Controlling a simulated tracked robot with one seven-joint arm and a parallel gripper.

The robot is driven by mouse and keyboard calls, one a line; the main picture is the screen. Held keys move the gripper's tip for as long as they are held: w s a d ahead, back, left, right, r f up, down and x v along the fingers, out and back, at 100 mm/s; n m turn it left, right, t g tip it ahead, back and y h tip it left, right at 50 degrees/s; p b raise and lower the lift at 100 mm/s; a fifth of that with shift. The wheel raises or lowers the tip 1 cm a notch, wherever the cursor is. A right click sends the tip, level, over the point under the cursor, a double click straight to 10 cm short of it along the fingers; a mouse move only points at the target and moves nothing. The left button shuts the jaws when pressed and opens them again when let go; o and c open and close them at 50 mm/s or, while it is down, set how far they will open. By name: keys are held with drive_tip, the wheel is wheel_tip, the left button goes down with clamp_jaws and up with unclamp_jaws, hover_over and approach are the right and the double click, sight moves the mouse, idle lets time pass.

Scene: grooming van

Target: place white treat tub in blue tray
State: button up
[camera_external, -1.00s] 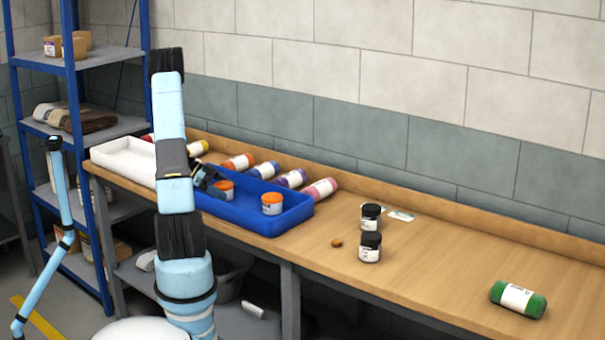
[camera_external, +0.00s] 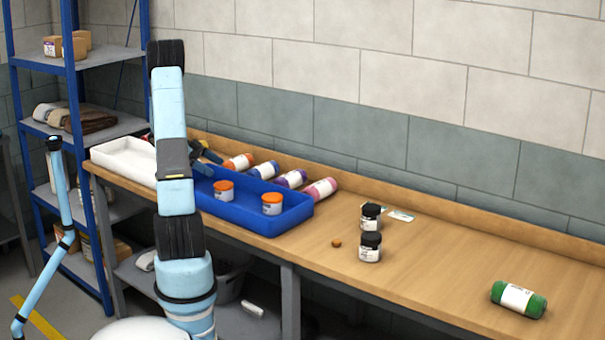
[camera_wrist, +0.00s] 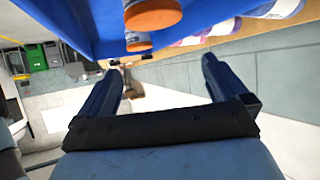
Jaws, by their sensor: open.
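The blue tray (camera_external: 240,213) stands on the bench. Two white-labelled tubs with orange lids, a left tub (camera_external: 223,191) and a right tub (camera_external: 271,204), stand upright in it; I cannot tell which is the treat tub. My gripper (camera_external: 207,158) is above the tray's back left part, partly hidden by my arm, apart from both tubs. In the wrist view my gripper (camera_wrist: 162,66) has its fingers wide apart with nothing between them. Two orange tub parts (camera_wrist: 152,15) and the blue tray (camera_wrist: 80,22) show at the top there.
A white tray (camera_external: 125,158) is left of the blue one. Several coloured bottles (camera_external: 291,179) lie along the bench back. Two black-lidded jars (camera_external: 370,247), a small orange-brown item (camera_external: 336,243) and a green bottle (camera_external: 519,299) are to the right. The bench's right part has free room.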

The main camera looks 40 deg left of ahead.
drive_tip(key=shift+r, duration=0.5)
drive_tip(key=w+d+r+t+y, duration=0.35)
drive_tip(key=w+r, duration=0.25)
drive_tip(key=w, duration=0.3)
drive_tip(key=w+d+r+n+t+y, duration=0.1)
drive_tip(key=d+r+n+t+y, duration=0.15)
drive_tip(key=r+y, duration=0.35)
drive_tip(key=w+d+r+n+t+y, duration=0.1)
drive_tip(key=d+r+n+t+y, duration=0.2)
drive_tip(key=r, duration=0.6)
drive_tip(key=s+d+f+n+g, duration=0.2)
drive_tip(key=s+d, duration=0.4)
drive_tip(key=s, duration=0.3)
drive_tip(key=s+d+f+n+g+h, duration=0.1)
drive_tip(key=s+d+f+n+g, duration=0.1)
drive_tip(key=s+d+g, duration=0.2)
drive_tip(key=s+d+f+n+g, duration=0.2)
drive_tip(key=s+d+n+g, duration=0.1)
drive_tip(key=s+d, duration=0.7)
drive_tip(key=s, duration=0.4)
drive_tip(key=shift+d+h, duration=0.2)
drive_tip(key=shift+h, duration=0.15)
